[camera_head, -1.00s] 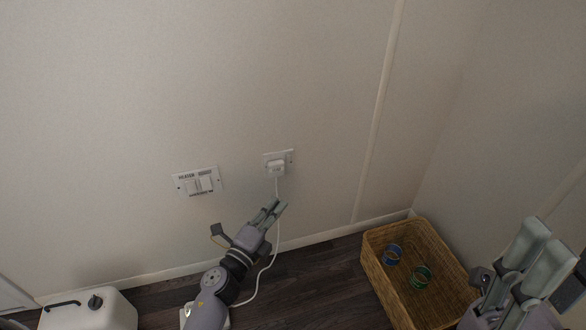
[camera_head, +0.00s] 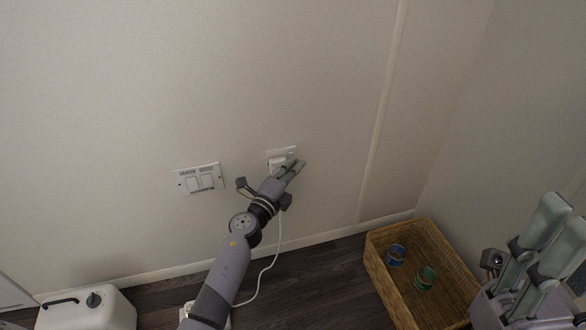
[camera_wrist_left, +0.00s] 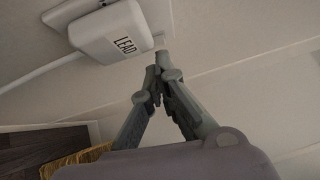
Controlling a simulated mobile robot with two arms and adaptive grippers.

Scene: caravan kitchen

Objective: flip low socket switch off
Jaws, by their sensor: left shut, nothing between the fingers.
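The low socket (camera_head: 290,151) is a white plate on the wall, with a white plug in it and a white cable hanging down. In the left wrist view the plug (camera_wrist_left: 110,32) is marked LEAD, and the socket plate's edge (camera_wrist_left: 160,22) shows beside it. My left gripper (camera_head: 298,165) is shut and empty, close to the socket's lower right side. In the left wrist view its fingertips (camera_wrist_left: 160,62) meet just below a small white switch (camera_wrist_left: 160,42); I cannot tell whether they touch it. My right gripper (camera_head: 548,235) is at the right, its fingers apart.
A double switch plate (camera_head: 199,179) marked heater is on the wall left of the socket. A wicker basket (camera_head: 376,262) with a blue and a green roll stands on the floor at the right. A white jerrycan (camera_head: 88,312) stands at the lower left.

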